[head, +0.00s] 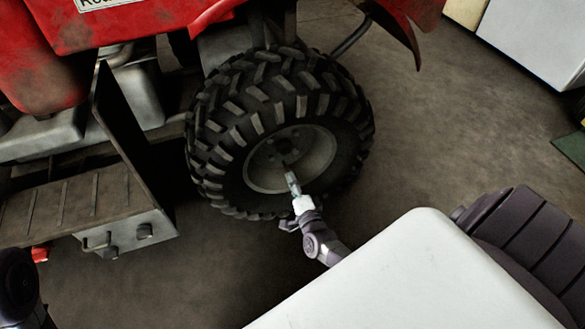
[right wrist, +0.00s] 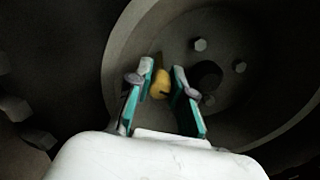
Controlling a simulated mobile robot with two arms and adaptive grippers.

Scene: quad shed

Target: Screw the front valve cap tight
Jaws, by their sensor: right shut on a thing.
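The front wheel (head: 282,130) of the red quad stands in the middle of the head view, with a knobby black tire and a grey rim (head: 320,150). My right gripper (head: 290,174) reaches into the lower part of the rim. In the right wrist view, a yellow valve cap (right wrist: 161,84) sits between the teal-edged fingers of my right gripper (right wrist: 163,75), which is shut on it. The cap is close to the left finger. The valve stem behind it is hidden, so its seating cannot be told. My left gripper is not in view.
The rim has several bolts and a dark hub (right wrist: 207,75) just right of the fingers. The quad's footrest (head: 70,205) is left of the wheel. A white cabinet (head: 535,40) stands far right; the floor (head: 440,130) between is clear.

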